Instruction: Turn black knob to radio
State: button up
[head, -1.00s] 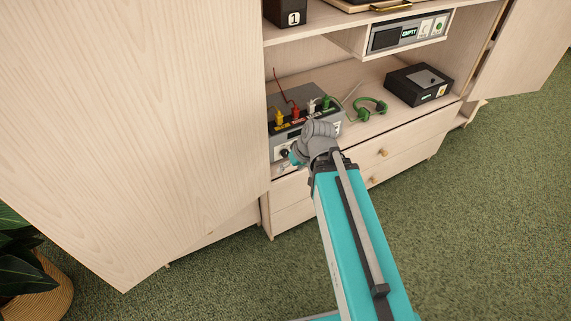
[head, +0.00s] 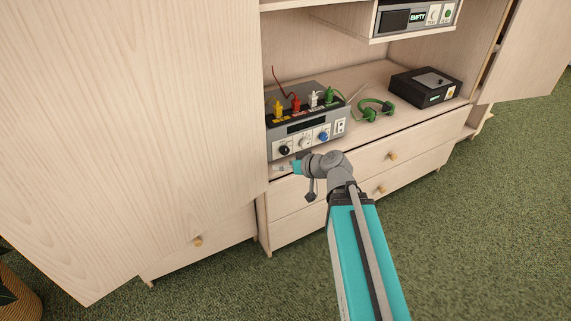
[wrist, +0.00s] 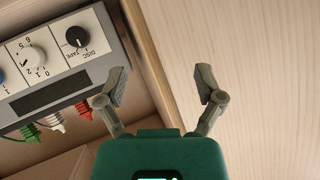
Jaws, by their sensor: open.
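The black knob (head: 284,150) is at the left end of the front of a grey device (head: 313,143) on the cabinet shelf. In the wrist view the black knob (wrist: 77,37) shows from above left of my fingers, with "DISC" and "TAPE" readable beside it; its white pointer mark is too small to read surely, and I see no "radio" label. In the wrist view my gripper (wrist: 163,82) is open and empty, apart from the knob.
A white knob (head: 304,142) and a blue knob (head: 323,136) sit right of the black one. Coloured plugs stand on the device's top. The open cabinet door (head: 130,120) is close at left.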

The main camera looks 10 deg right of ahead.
aim_at(286, 152)
jog(key=w+d+f+m+t+h+b, duration=0.2)
jog(key=w+d+f+t+b, duration=0.2)
jog(key=b, duration=1.2)
jog(key=shift+d+f+t, duration=1.7)
jog(key=shift+d+f, duration=0.65)
jog(key=shift+f, duration=0.25)
jog(key=shift+w, duration=0.15)
jog(key=x, duration=1.3)
jog(key=shift+w+a, duration=0.3)
jog(key=c, duration=1.1)
